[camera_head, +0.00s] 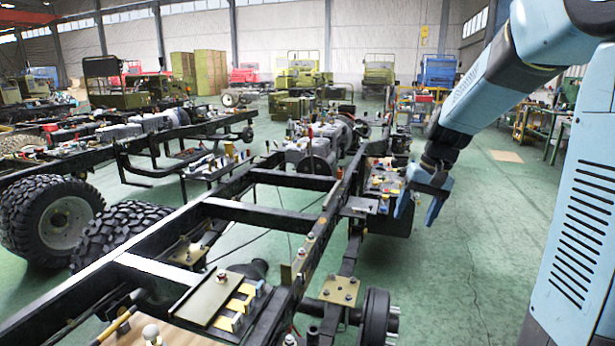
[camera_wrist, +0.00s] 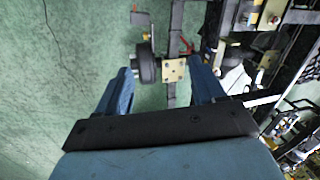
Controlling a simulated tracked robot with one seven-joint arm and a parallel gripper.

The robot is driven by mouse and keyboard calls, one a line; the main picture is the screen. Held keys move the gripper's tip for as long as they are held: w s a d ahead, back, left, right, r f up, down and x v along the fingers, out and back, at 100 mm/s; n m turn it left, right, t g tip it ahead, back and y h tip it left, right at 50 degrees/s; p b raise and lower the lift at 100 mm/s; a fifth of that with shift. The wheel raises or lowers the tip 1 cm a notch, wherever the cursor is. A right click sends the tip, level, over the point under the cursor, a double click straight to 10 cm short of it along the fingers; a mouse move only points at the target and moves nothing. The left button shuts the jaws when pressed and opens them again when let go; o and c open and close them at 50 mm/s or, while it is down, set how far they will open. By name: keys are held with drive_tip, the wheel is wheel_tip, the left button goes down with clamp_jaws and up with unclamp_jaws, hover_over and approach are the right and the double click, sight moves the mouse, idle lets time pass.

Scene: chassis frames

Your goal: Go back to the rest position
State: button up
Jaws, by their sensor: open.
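My gripper (camera_head: 420,207) hangs at the end of my blue arm on the right side of the head view, close to the right side of the black chassis frame (camera_head: 285,208). Its two blue fingers point down, are apart and hold nothing. In the wrist view my gripper (camera_wrist: 163,90) also shows open, with the green floor, a dark hub (camera_wrist: 146,65) and a tan plate (camera_wrist: 174,70) beyond the fingers. I cannot tell whether the gripper touches the side tray of parts (camera_head: 385,187) beside it.
A wheel hub (camera_head: 377,316) sticks out from the near chassis. Green floor (camera_head: 470,265) is clear right of the chassis. Workbenches (camera_head: 540,122) stand at the right; truck cabs (camera_head: 300,72) stand at the back.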

drive_tip(key=s+a+r+t+h, duration=0.1)
drive_tip(key=s+r+t, duration=0.1)
drive_tip(key=s, duration=0.8)
drive_tip(key=s+r+n+t+h, duration=0.1)
drive_tip(key=s+r, duration=0.4)
drive_tip(key=s, duration=0.5)
drive_tip(key=shift+s+a+n+t+h, duration=0.3)
drive_tip(key=shift+a+t, duration=0.1)
drive_tip(key=shift+t, duration=0.5)
drive_tip(key=shift+s, duration=0.65)
drive_tip(key=shift+c, duration=0.4)
